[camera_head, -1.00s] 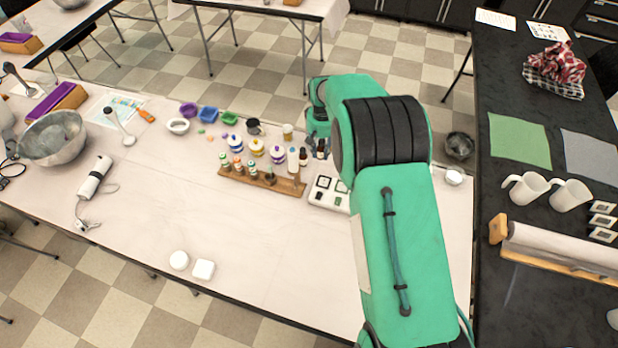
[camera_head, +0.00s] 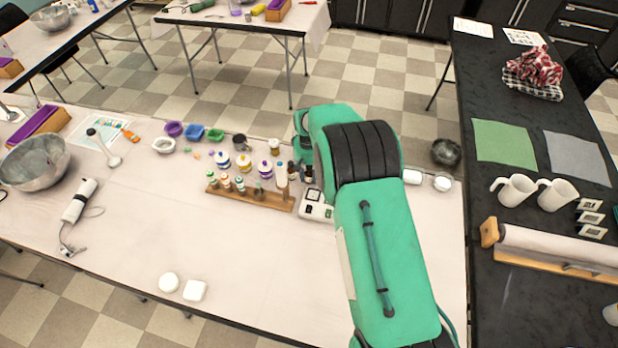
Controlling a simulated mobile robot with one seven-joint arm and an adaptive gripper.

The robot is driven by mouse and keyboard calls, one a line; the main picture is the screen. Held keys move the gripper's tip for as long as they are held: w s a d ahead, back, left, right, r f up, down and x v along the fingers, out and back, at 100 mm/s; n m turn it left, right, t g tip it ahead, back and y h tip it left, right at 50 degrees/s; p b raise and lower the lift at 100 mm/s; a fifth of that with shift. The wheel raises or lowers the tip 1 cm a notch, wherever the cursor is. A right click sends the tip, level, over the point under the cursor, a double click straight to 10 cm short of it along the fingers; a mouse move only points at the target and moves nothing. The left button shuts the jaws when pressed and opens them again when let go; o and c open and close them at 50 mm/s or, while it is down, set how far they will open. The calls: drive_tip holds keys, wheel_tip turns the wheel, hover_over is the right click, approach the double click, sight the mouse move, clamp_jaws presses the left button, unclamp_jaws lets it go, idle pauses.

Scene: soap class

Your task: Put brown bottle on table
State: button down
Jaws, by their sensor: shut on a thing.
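My teal arm reaches over the white table (camera_head: 130,215) from the front right. My gripper (camera_head: 308,173) is small and dark at the arm's end, beside the small bottles, and is largely covered by my wrist. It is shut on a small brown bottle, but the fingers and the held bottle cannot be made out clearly. Another brown bottle with a dark cap (camera_head: 292,171) stands just to the left of the gripper, behind the right end of the wooden rack.
A white scale (camera_head: 315,207) lies partly under my arm. White soap-like pieces (camera_head: 195,290) lie near the front edge. The table's middle front is clear.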

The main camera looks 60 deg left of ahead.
drive_tip(key=shift+f, duration=0.6)
drive_tip(key=shift+f, duration=0.2)
drive_tip(key=c, duration=1.4)
unclamp_jaws()
drive_tip(key=shift+r, duration=0.15)
wheel_tip(320, 180, up, 12)
drive_tip(key=shift+r+p, duration=0.1)
drive_tip(key=shift+p, duration=0.7)
